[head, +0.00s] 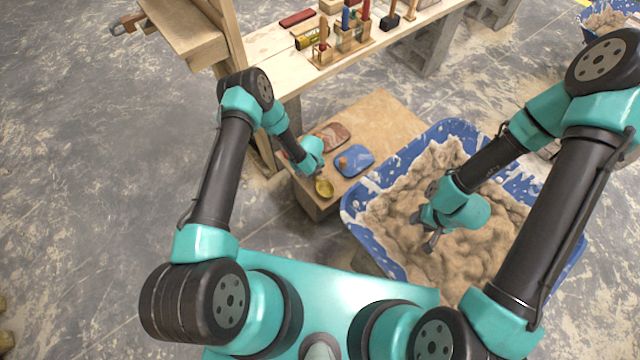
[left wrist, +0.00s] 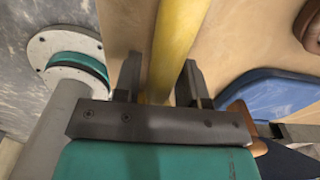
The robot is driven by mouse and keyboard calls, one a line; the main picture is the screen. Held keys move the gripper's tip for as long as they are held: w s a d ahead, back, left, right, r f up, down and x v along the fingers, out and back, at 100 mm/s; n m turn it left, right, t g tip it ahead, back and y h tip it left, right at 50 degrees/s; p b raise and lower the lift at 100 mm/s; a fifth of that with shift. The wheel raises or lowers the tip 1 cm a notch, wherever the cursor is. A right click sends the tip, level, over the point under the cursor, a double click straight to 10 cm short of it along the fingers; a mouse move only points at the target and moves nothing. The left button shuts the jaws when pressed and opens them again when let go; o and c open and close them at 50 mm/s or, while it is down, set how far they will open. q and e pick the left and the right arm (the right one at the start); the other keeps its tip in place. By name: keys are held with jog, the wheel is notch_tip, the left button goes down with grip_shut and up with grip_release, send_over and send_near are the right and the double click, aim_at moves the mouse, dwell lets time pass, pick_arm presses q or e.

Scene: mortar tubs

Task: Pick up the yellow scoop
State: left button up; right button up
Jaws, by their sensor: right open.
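The yellow scoop (head: 324,187) lies at the near left edge of a low wooden box; its handle is partly hidden by my left arm. In the left wrist view, a yellow length of it (left wrist: 180,40) runs between the two fingers of my left gripper (left wrist: 160,78). A gap shows between the left finger and the yellow part, so the gripper looks open around it. My left gripper also shows small in the head view (head: 297,166). My right gripper (head: 431,240) is open, low over the mortar in the blue tub.
On the box (head: 385,115) lie a blue-plated tool (head: 354,160) and a brown-plated tool (head: 331,136), close beside my left gripper. The blue tub (head: 352,205) of mortar stands right of the box. A wooden workbench (head: 275,72) with several tools is behind. Open floor is at left.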

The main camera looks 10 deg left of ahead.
pick_arm(q)
grip_shut()
jog(key=shift+r, duration=0.15)
dwell(0.4)
jog(key=shift+w+r, duration=0.1)
jog(key=shift+r, duration=0.5)
notch_tip(320, 180, up, 2)
jog(key=shift+r, duration=0.1)
jog(key=s+d+r, duration=0.1)
jog(key=s+d, duration=0.3)
jog(key=s, duration=1.1)
jog(key=shift+s+d+r, duration=0.15)
jog(key=shift+s, duration=0.15)
jog(key=shift+w, duration=0.1)
jog(key=w+a+r+n, duration=0.4)
jog(key=w+r+n, duration=0.5)
jog(key=n, duration=0.4)
jog(key=w+a+r+n, duration=0.5)
jog(key=w+r+n, duration=0.4)
jog(key=r+n, duration=0.3)
jog(key=shift+n, duration=0.5)
